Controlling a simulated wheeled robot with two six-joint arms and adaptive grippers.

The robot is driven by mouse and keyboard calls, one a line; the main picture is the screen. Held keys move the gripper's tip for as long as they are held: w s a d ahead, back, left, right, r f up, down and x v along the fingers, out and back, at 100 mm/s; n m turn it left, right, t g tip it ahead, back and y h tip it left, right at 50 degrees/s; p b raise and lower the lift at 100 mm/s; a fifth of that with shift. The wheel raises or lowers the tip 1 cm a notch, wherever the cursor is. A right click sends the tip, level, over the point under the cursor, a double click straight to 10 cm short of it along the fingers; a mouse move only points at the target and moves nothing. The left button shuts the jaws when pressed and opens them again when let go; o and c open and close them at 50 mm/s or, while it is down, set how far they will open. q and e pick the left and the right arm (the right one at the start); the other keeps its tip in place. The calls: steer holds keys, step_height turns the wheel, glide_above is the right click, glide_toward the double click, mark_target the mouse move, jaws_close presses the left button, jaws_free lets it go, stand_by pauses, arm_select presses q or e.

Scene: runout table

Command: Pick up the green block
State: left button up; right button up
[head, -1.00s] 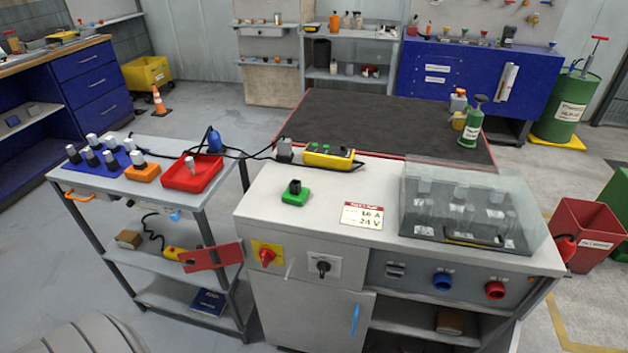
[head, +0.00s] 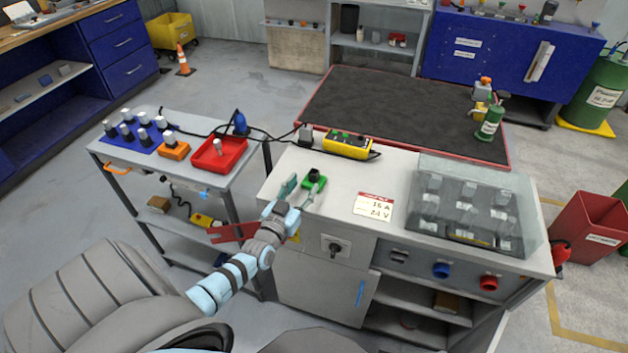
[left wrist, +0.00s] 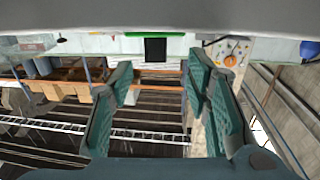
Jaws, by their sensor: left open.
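The green block (head: 307,181), with a black knob on top, sits on the grey cabinet top (head: 337,208), near its left end. My left gripper (head: 300,185) is open just in front of the block, and its right finger covers part of the block's front. In the left wrist view the scene looks upside down. There the green block (left wrist: 158,34) shows as a thin green strip with its black knob below it. The knob lies in line with the gap between the open teal fingers (left wrist: 157,72), with nothing held. My right gripper is not in view.
Behind the block are a black plug (head: 306,134) and a yellow control box (head: 348,145) with cable. A cart with a red tray (head: 219,153) stands to the left.

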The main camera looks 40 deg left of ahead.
mark_target(312, 175)
arm_select(q)
steer(key=x, duration=0.2)
steer(key=b+x, duration=0.1)
steer(key=x, duration=0.1)
steer(key=b+x, duration=0.1)
steer(key=x, duration=0.1)
steer(key=shift+d, duration=0.25)
steer(key=shift+r, duration=0.15)
jaws_close()
